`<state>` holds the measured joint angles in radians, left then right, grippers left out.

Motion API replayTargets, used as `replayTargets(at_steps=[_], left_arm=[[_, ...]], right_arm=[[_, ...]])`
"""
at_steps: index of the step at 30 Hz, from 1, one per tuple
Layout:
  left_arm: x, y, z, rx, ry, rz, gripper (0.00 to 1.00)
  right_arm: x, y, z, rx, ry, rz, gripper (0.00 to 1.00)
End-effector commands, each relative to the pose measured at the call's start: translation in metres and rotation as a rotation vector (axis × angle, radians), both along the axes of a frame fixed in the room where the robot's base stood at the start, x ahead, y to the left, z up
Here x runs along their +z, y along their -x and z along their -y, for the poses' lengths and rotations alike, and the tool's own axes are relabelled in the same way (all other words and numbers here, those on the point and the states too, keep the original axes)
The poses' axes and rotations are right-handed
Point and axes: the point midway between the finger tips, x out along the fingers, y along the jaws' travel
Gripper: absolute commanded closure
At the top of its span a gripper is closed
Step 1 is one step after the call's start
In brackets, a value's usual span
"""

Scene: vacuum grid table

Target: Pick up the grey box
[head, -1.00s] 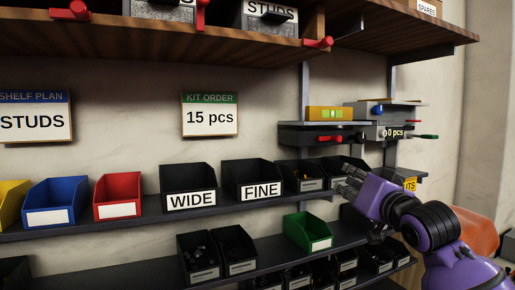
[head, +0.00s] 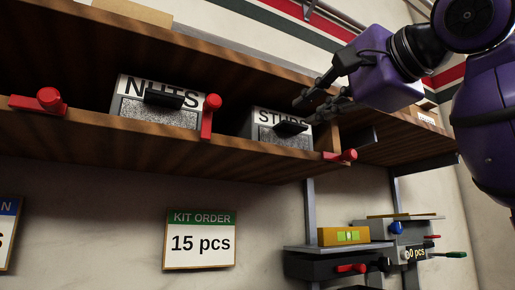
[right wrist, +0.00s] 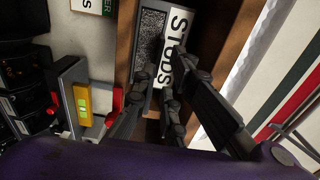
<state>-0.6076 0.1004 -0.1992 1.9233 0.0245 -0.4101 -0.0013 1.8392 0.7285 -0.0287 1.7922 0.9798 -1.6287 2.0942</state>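Two grey boxes with black front handles sit in the upper wooden shelf. One is labelled NUTS (head: 128,108). The other, labelled STUDS (head: 262,134), is to its right, near the shelf's right upright. The STUDS box also shows in the right wrist view (right wrist: 150,22). My right gripper (head: 311,110) is at the STUDS box's upper right front, fingers spread and nothing held. In the right wrist view the gripper (right wrist: 157,88) has its fingers apart in front of the STUDS label. I cannot tell whether they touch the box. My left gripper is not in view.
Red clamps (head: 48,101) sit along the shelf's front edge, one (head: 210,117) between the boxes and one (head: 340,156) right of STUDS. Below, a small shelf holds a yellow level (head: 343,236) and a scale. A KIT ORDER sign (head: 201,240) reads 15 pcs.

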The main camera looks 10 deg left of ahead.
Motion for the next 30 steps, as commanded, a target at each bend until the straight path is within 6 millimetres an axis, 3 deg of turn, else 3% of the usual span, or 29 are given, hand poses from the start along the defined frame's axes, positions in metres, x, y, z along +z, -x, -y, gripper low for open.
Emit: replayTargets(at_steps=[5,16,25,28,30], left_arm=[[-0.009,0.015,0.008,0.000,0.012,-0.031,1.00],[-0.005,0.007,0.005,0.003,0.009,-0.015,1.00],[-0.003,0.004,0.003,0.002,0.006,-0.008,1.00],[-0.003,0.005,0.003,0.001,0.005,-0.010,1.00],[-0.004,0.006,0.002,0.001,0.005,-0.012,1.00]], right_arm=[[-0.003,-0.018,-0.012,0.001,-0.003,-0.012,0.89],[-0.003,-0.060,-0.037,0.001,-0.003,-0.008,0.89],[-0.003,-0.064,-0.040,0.000,-0.002,-0.005,0.89],[-0.003,-0.064,-0.040,0.000,-0.002,-0.005,1.00],[-0.003,-0.064,-0.040,0.000,-0.002,-0.005,1.00]])
